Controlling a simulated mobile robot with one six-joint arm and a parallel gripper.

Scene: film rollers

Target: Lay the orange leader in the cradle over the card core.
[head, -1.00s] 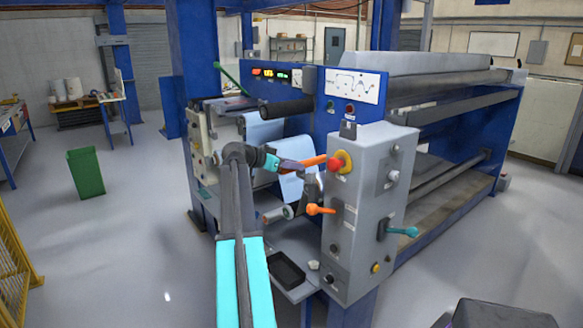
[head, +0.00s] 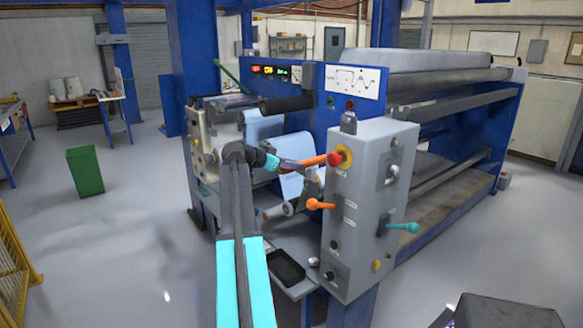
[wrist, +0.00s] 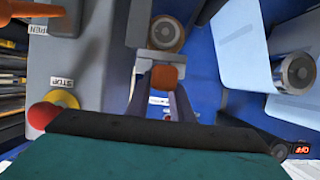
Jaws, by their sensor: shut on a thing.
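My gripper (wrist: 163,92) is shut on the orange leader (wrist: 165,77), which shows end-on between the two fingers in the wrist view. In the head view, my gripper (head: 293,167) reaches in beside the control cabinet, and the orange leader (head: 317,160) points right, towards the red stop button. In the wrist view, a round brown end with a grey centre, seemingly the card core (wrist: 176,27), lies beyond the leader, apart from it in the picture. A pale grey bracket, perhaps the cradle (wrist: 153,57), shows beside the leader. Its contact with the leader cannot be told.
The grey control cabinet (head: 368,215) stands close on the right, with the red stop button (head: 335,159) and an orange lever (head: 320,204). Blue film (head: 296,185) hangs behind my gripper. A black roller (head: 287,105) juts out above. A black tray (head: 285,266) lies below.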

